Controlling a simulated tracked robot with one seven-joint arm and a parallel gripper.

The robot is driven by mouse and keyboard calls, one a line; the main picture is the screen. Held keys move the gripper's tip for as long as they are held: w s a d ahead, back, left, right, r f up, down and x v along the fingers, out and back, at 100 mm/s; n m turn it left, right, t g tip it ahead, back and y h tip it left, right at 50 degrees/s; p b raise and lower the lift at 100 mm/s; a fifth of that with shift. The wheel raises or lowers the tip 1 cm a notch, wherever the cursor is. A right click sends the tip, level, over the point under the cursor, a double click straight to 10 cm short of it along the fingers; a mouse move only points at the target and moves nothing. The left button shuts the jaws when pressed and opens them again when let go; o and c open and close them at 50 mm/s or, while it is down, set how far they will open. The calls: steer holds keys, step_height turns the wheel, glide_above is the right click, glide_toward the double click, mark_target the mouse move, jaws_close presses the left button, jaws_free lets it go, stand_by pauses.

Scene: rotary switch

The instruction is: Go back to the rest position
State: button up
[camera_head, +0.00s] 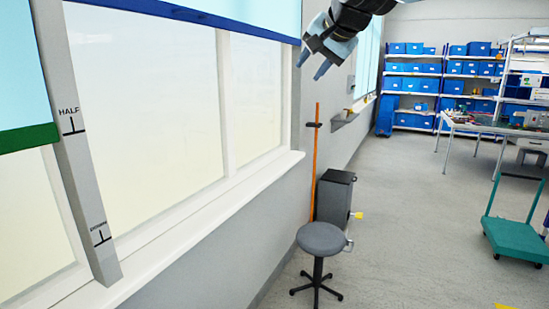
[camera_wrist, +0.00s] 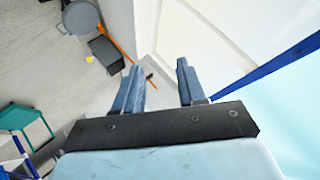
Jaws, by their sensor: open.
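My gripper (camera_head: 311,62) hangs at the top middle of the head view, in front of the wall by the window. Its two blue fingers (camera_wrist: 158,88) stand apart in the wrist view, with nothing between them. My dark arm comes in from the top edge of the head view. No rotary switch can be made out in either view.
A grey stool (camera_head: 321,239) and a dark cabinet (camera_head: 334,196) stand by the wall, with an orange pole (camera_head: 315,160) behind. A green cart (camera_head: 515,240) and a workbench (camera_head: 490,128) are at the right. Blue-bin shelves (camera_head: 415,85) line the back. The middle floor is clear.

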steer(key=s+d+f+n+g+h, duration=0.2)
steer(key=s+d+f, duration=0.5)
steer(key=s+f, duration=0.4)
steer(key=s+d+f+n+g+h, duration=0.2)
steer(key=s+d+f, duration=0.6)
steer(key=s+f, duration=0.4)
step_height(320, 180, down, 3)
steer(key=shift+s+r, duration=0.2)
